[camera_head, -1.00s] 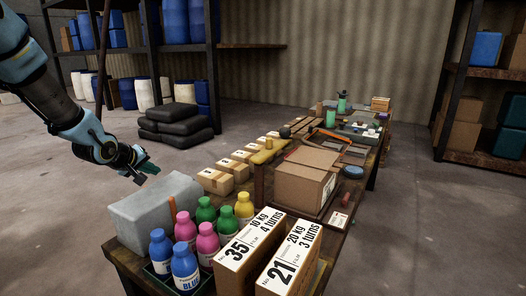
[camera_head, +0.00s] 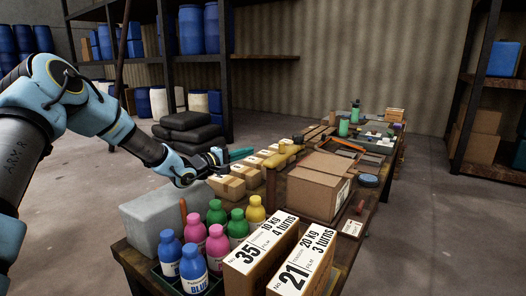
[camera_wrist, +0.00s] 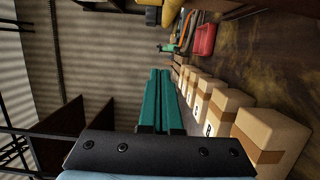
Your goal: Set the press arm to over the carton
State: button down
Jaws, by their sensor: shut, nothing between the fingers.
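The brown carton (camera_head: 318,186) stands on the bench, its top flaps closed or nearly so. What looks like the press arm is a yellow bar (camera_head: 282,159) with a dark round knob near it, behind and left of the carton, not over it. In the wrist view, a yellow part (camera_wrist: 172,11) at the top edge may be the same bar. My gripper (camera_head: 241,154) is shut and empty, left of the yellow bar and apart from it. Its teal fingers also show in the wrist view (camera_wrist: 158,100).
A row of small boxes (camera_head: 230,187) lies below my gripper. Coloured bottles (camera_head: 194,268), a grey block (camera_head: 158,219) and two tall labelled boxes (camera_head: 262,252) fill the bench's near end. A red tray (camera_wrist: 205,40) shows in the wrist view.

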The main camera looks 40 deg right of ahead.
jog(key=s+d+p, duration=0.3)
jog(key=d, duration=0.7)
jog(key=shift+s+d, duration=0.15)
jog(key=shift+s, duration=0.25)
